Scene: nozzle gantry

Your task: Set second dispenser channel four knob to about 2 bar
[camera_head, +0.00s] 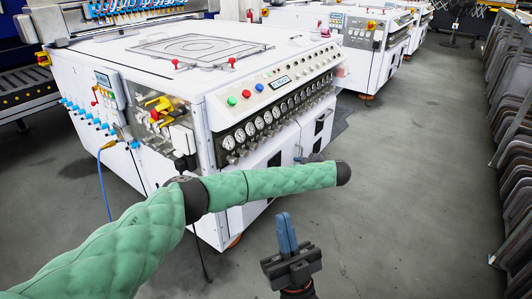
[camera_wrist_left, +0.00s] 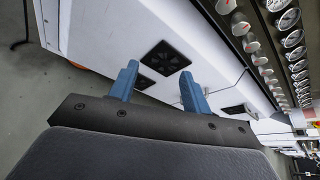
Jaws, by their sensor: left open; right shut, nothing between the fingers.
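A row of round pressure gauges (camera_head: 268,121) runs along the front panel of the white machine (camera_head: 215,70), with small knobs (camera_head: 246,147) below them. The gauges (camera_wrist_left: 289,19) and grey-white knobs (camera_wrist_left: 251,44) also show at the upper right of the left wrist view. Which knob is channel four, and the gauge readings, I cannot tell. My left gripper (camera_wrist_left: 160,69) is open and empty, beside the white front face and apart from the knobs; in the head view my green-sleeved left arm mostly hides it. My right gripper (camera_head: 285,217) is shut and empty over the floor, in front of the machine.
Red, green and other buttons (camera_head: 246,93) sit above the gauges. Black vents (camera_wrist_left: 166,57) mark the lower white face. A blue cable (camera_head: 103,175) hangs at the machine's left. Stacked grey panels (camera_head: 515,150) line the right side. The grey floor (camera_head: 410,190) between is clear.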

